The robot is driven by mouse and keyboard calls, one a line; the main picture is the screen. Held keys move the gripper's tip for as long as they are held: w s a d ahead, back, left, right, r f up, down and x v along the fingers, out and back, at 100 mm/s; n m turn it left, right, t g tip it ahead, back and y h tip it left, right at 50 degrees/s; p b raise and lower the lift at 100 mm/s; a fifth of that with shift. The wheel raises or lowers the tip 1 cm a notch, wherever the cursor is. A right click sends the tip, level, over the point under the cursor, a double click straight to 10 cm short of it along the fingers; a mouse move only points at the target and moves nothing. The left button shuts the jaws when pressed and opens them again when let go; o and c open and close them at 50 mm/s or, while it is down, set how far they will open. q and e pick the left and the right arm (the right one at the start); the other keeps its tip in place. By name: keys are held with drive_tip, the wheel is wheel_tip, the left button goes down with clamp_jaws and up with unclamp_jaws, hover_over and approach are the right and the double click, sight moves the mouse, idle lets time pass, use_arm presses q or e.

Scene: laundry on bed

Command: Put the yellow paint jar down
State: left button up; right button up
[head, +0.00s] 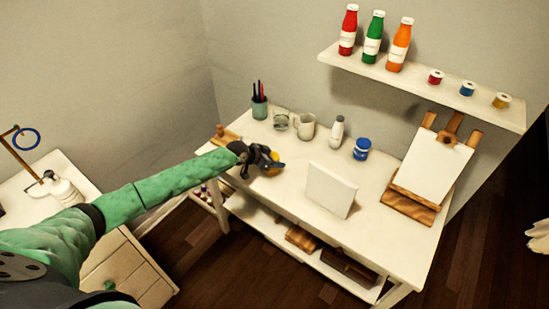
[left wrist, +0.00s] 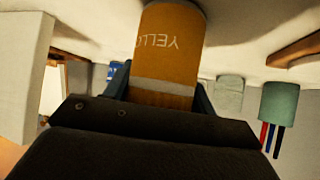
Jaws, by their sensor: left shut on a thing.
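The yellow paint jar (head: 275,157) is in my left gripper (head: 270,162), over the left part of the white desk (head: 290,180). In the left wrist view the jar (left wrist: 165,45) is large, its yellow label lettering upside down, with dark fingers on both sides. My left gripper is shut on it. The desk top fills the upper part of that upside-down view, close to the jar's far end. I cannot tell whether the jar touches it. My right gripper is not in view.
Behind the jar stand a pen cup (head: 259,105), a glass (head: 280,120), a mug (head: 304,125), a white bottle (head: 337,132) and a blue paint jar (head: 362,148). A white canvas (head: 330,190) stands to the right, then an easel (head: 432,165). Some desk top between is bare.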

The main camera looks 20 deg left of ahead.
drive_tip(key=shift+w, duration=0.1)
use_arm(q)
drive_tip(key=o, duration=0.8)
drive_tip(key=shift+f, duration=0.1)
drive_tip(key=o, duration=0.3)
drive_tip(key=shift+o, duration=0.2)
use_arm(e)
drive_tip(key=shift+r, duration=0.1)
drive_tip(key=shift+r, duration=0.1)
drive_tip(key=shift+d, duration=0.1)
use_arm(q)
drive_tip(key=shift+s+a+r, duration=0.25)
drive_tip(key=shift+a, duration=0.05)
drive_tip(key=b+v, duration=0.3)
drive_tip(key=v, duration=0.8)
drive_tip(key=shift+r+b, duration=0.2)
drive_tip(key=shift+b, duration=0.2)
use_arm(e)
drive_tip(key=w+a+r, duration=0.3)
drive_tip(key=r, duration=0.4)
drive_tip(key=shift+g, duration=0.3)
